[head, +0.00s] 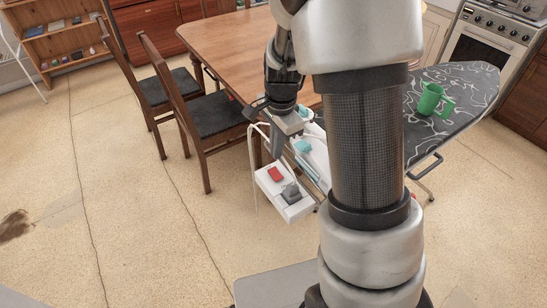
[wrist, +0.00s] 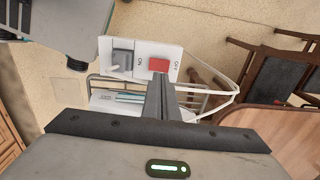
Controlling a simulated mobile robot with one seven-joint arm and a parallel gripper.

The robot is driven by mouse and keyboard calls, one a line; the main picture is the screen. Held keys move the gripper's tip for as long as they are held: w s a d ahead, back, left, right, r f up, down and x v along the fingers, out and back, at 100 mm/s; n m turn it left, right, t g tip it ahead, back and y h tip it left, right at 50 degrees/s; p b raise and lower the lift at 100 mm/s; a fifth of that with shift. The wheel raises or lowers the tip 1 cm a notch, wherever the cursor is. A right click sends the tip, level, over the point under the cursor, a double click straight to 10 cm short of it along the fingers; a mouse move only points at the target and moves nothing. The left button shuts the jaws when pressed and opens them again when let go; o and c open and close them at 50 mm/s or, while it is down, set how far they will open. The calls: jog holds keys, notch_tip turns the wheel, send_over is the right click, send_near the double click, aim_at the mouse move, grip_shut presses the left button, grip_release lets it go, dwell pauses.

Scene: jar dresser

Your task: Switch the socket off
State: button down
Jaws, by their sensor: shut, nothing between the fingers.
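The socket (head: 296,210) is a white box at the end of the ironing board. It carries a red button (head: 276,174) and a grey part (head: 291,193). In the wrist view, the red button (wrist: 159,65) is beside the grey part (wrist: 122,58), with ON printed between them and OFF on the red button's far side. My gripper (head: 276,155) is shut and empty, fingers pointing down near the red button. In the wrist view, its fingertips (wrist: 160,80) overlap the button's lower edge; I cannot tell whether they touch.
A wooden table (head: 230,40) and dark-seated chairs (head: 215,115) stand behind and left of my gripper. White wire rails (wrist: 215,92) run beside the socket. The floor at left is mostly clear.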

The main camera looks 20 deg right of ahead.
jog(key=r, duration=0.6)
jog(key=shift+s+d, duration=0.2)
jog(key=shift+p, duration=0.3)
jog(key=s+a+r+n+t+p, duration=0.2)
jog(key=s+r+n+t+p, duration=0.2)
jog(key=s+r+n, duration=1)
jog(key=s+r+p, duration=0.3)
jog(key=s+r, duration=0.2)
jog(key=r, duration=0.4)
jog(key=shift+t, duration=0.3)
